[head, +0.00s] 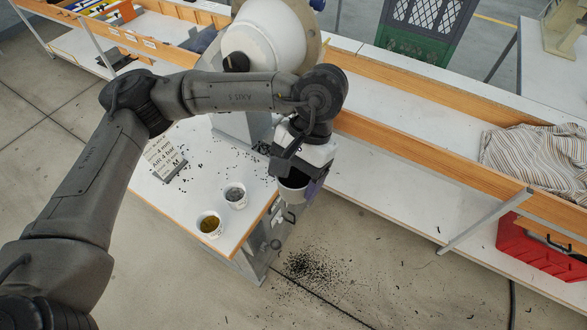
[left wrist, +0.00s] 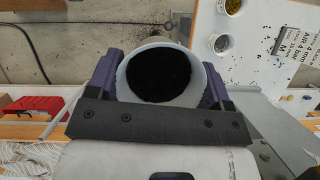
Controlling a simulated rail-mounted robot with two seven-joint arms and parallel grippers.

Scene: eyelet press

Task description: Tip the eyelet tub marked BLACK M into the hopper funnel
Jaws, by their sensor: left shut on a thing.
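My left gripper (head: 297,180) is shut on a pale tub (head: 291,194), held above the floor just off the right edge of the press table. In the left wrist view the tub (left wrist: 122,78) sits between the two purple fingers of the gripper (left wrist: 160,82), and its inside is black, seemingly filled with small black eyelets. No marking on the tub can be read. A large white rounded bowl (head: 268,38) stands on the press behind my arm; I cannot tell whether it is the hopper funnel. My right gripper is not in view.
A tub of gold eyelets (head: 209,224) and a tub of grey eyelets (head: 235,195) stand on the white table (head: 185,205) beside a printed sign (head: 165,160). Black bits lie over the table and on the floor (head: 312,268). A long bench (head: 400,150) runs right; a red crate (head: 540,250) sits there.

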